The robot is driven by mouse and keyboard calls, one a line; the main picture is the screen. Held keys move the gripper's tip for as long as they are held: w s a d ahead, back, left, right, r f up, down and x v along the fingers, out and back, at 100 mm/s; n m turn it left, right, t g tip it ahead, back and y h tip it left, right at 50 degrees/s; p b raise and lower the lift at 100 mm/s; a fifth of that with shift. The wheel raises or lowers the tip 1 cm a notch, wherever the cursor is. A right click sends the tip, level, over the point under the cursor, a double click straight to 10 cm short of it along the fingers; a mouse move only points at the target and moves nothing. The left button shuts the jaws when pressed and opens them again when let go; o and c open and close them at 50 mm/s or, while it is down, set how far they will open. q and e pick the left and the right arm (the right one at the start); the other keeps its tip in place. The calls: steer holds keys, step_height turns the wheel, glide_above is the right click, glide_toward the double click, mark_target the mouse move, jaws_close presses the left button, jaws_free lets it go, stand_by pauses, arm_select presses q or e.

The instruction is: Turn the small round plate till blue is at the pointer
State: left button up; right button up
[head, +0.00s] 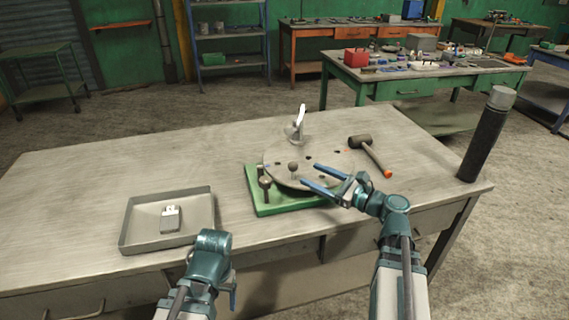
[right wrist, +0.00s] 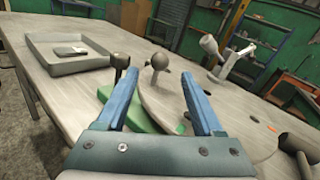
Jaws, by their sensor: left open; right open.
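The small round plate (head: 325,172) is a grey disc on a green base (head: 270,206) on the workbench. A round knob (head: 293,166) stands up from its near left part. Small coloured marks show on the disc; a bluish one seems to be at its left edge. A dark post with a ball top (head: 264,183) stands at the base's left corner; I cannot tell if it is the pointer. My right gripper (head: 311,176) is open over the disc, with the knob (right wrist: 159,62) beyond and between its fingers in the right wrist view. My left gripper (head: 232,287) is open, low at the bench's front edge.
A pale metal clamp-like part (head: 298,124) stands behind the disc. A mallet (head: 372,155) lies right of it, and a dark cylinder (head: 482,140) stands at the right edge. The bench's back left is clear.

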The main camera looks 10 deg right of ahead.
mark_target(284, 175)
steer(key=x, duration=1.1)
jaws_close()
stand_by(1.2)
